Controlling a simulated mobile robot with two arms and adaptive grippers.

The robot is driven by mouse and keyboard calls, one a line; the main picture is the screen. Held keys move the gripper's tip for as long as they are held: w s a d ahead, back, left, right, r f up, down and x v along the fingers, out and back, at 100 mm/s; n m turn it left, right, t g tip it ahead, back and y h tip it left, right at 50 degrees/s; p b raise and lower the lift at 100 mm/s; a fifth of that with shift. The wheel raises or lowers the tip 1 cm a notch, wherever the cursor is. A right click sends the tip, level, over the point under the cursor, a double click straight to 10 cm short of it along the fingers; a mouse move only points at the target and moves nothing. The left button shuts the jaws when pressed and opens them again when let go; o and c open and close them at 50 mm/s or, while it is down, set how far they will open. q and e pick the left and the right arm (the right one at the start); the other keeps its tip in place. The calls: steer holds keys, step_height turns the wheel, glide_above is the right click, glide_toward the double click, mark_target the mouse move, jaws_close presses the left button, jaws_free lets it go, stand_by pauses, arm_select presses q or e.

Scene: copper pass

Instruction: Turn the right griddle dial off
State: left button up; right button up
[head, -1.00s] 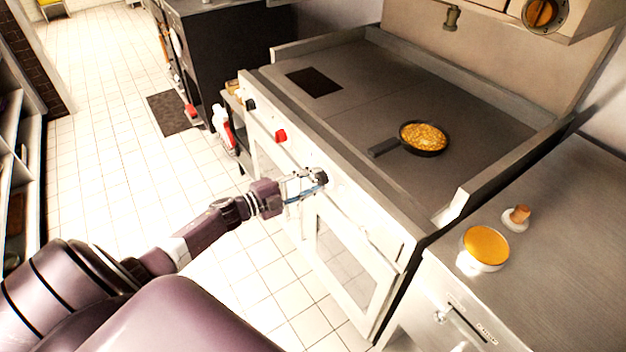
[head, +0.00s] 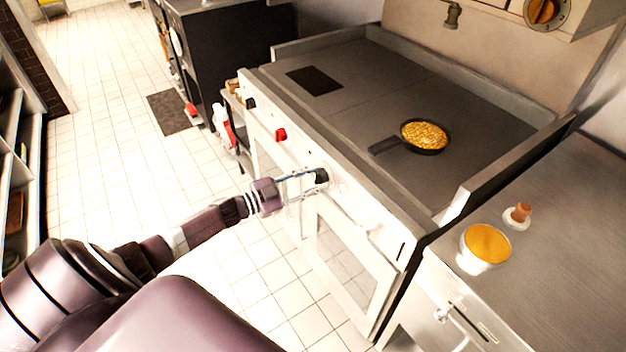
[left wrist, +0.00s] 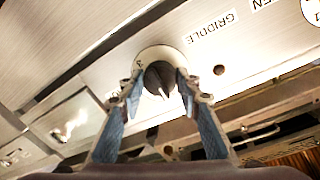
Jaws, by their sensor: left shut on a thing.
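The right griddle dial (head: 321,176) is a dark knob on the front panel of the range (head: 362,207). In the left wrist view the dial (left wrist: 159,77) sits on a pale round plate beside a "GRIDDLE" label, and its white pointer line faces the lower edge of the picture. My left gripper (head: 312,178) is at the dial. In the left wrist view its two blue-padded fingers (left wrist: 160,88) are closed on opposite sides of the knob. The plate's markings are mostly hidden. My right gripper is not in view.
A red knob (head: 281,134) and a black knob (head: 250,103) are farther left along the panel. A pan of yellow food (head: 424,135) stands on the flat cooktop. An orange-topped bowl (head: 486,246) is on the right counter. The tiled floor before the range is clear.

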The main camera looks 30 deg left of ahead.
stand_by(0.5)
arm_select(q)
steer(key=o, duration=1.2)
steer(key=shift+c, duration=0.2)
steer(key=shift+a, duration=0.1)
steer(key=v, duration=1.2)
steer(key=shift+f, duration=0.1)
